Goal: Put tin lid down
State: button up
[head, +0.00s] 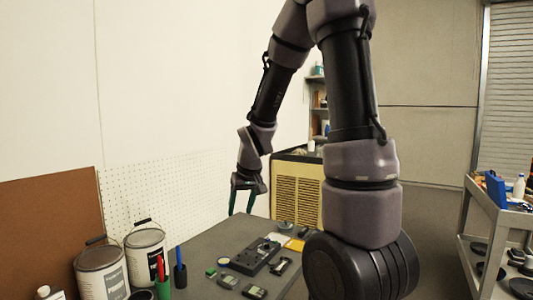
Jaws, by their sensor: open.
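My gripper (240,211) hangs above the far left part of the grey table (205,245), with its two green fingers apart and pointing down. I see nothing between the fingers. I cannot tell for sure which thing is the tin lid. A small round grey item (286,226) lies at the table's far edge, right of my gripper, and is apart from it. A small pale disc (224,262) lies nearer, below my gripper in the picture.
A dark device (252,256) and several small gadgets lie mid-table. A pegboard (165,195) bounds the left side. A grey cart (490,225) stands at the right.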

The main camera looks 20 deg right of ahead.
jog(key=s+r+m+t+y, duration=0.1)
jog(key=s+r+m, duration=0.3)
jog(key=s+r, duration=1.4)
jog(key=shift+d+r+t, duration=0.35)
jog(key=shift+r+t, duration=0.35)
